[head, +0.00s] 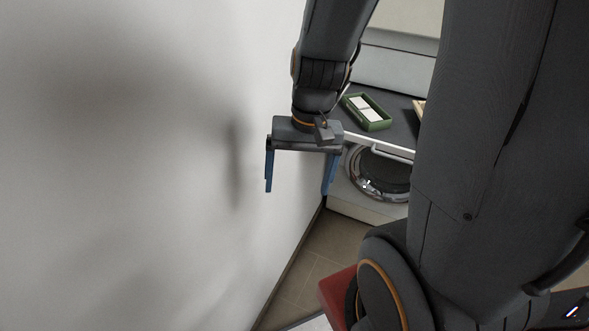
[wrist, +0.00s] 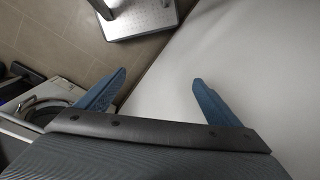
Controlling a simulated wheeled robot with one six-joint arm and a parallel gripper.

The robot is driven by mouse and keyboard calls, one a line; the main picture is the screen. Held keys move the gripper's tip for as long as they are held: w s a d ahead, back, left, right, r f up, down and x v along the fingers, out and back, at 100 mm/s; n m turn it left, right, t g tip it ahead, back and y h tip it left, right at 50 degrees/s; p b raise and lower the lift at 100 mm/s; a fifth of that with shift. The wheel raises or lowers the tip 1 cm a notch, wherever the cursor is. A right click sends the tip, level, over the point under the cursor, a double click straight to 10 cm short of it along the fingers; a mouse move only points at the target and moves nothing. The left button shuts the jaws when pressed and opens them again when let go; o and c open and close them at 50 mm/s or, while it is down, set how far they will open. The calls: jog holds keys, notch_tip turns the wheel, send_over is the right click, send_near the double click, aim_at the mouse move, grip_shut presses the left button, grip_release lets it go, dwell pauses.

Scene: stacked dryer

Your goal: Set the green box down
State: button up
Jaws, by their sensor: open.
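The green box (head: 367,111) is an open tray with white items inside. In the head view it rests on the dark counter top above the round-doored machine. My gripper (head: 299,188) hangs in front of the white wall, to the left of the box and apart from it. Its two blue fingers are spread wide with nothing between them. In the wrist view the open fingers of my gripper (wrist: 158,85) point towards the floor and wall. The green box does not show in the wrist view.
The dark counter top (head: 398,129) has a pale object (head: 419,106) at its right, partly hidden by my arm. Below is the machine's round door (head: 378,174). The white wall (head: 120,170) is close on the left. Tiled floor (wrist: 50,35) shows below.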

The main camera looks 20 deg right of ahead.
jog(key=r+n, duration=0.1)
jog(key=n, duration=0.1)
jog(key=w+r+n+t+h, duration=0.1)
jog(key=n, duration=0.1)
jog(key=shift+w+a+t+h, duration=0.1)
jog(key=shift+w+t+h, duration=0.1)
jog(key=shift+t+h, duration=0.1)
dwell(0.9)
